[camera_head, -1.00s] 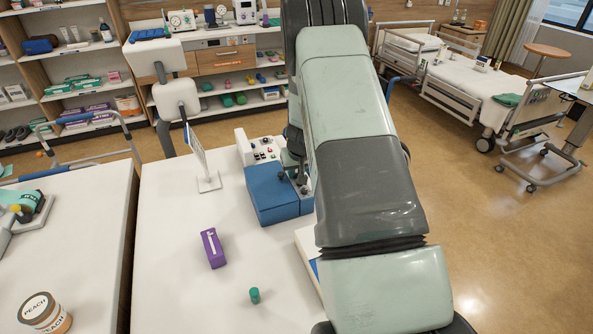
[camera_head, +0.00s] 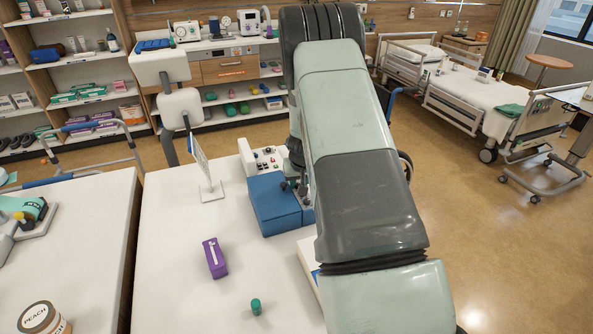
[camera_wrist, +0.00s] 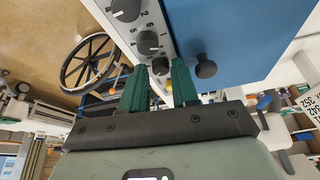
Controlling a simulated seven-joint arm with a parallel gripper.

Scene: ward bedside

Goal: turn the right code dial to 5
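A blue box with a white front panel stands on the white table; its blue top (camera_head: 270,190) shows in the head view. In the wrist view, the white panel (camera_wrist: 170,38) carries several dark dials in a row, with small digits around them. A large dial (camera_wrist: 125,9) is at the top, a middle dial (camera_wrist: 148,42) is below it, and a third dial (camera_wrist: 160,67) is lowest. My gripper (camera_wrist: 158,74) has its two green fingers apart, one on either side of the lowest dial. I cannot tell whether they touch it. The dials' exact settings are too small to read surely.
A black knob (camera_wrist: 205,67) sticks out of the blue face beside my right finger. A white sign stand (camera_head: 211,192), purple box (camera_head: 215,257) and green cylinder (camera_head: 256,306) are on the table. My arm covers the table's right side.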

